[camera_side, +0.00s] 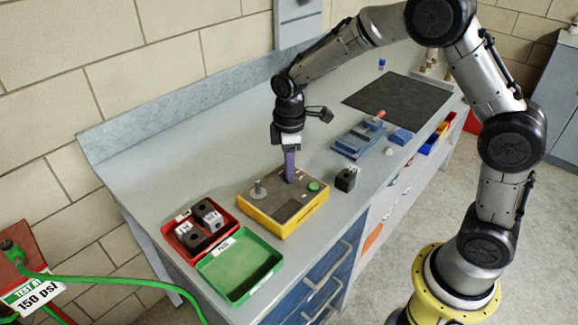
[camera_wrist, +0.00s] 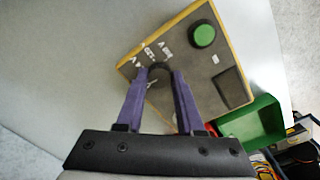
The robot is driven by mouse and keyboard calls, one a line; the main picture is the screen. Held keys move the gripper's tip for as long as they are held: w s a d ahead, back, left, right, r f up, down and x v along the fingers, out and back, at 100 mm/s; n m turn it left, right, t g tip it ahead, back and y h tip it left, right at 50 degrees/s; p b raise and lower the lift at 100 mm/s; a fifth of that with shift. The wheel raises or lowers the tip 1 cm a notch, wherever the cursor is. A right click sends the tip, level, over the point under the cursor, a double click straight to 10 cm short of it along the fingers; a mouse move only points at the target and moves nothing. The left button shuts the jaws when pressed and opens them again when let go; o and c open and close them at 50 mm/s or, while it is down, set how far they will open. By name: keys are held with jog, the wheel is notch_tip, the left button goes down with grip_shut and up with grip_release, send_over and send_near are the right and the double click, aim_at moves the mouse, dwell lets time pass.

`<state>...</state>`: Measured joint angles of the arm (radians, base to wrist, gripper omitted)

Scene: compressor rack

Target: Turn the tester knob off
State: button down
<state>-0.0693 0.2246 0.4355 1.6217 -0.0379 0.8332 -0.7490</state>
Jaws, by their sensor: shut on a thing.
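The tester is a yellow box with a grey top (camera_side: 262,214) on the bench, also in the wrist view (camera_wrist: 228,112). My gripper (camera_side: 289,180) points down at its far side. In the wrist view, the purple fingers (camera_wrist: 160,74) are closed on the black tester knob (camera_wrist: 160,69), one on each side. White marks by the knob are too small to read surely. In the side view the fingers hide the knob. A round green button (camera_side: 313,187) sits on the tester's top, and shows in the wrist view (camera_wrist: 203,35).
A grey post (camera_side: 258,187) stands on the tester. A red bin (camera_side: 175,243) with dark blocks and a green bin (camera_side: 270,268) are at left. A dark block (camera_side: 346,180) and a blue fixture (camera_side: 352,147) lie at right. Bench behind the tester is clear.

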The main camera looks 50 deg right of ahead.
jog(key=shift+n, duration=0.7)
jog(key=c, duration=0.5)
grip_release()
jog(key=r, duration=1.4)
jog(key=shift+s+a, duration=0.15)
jog(key=shift+s, duration=0.05)
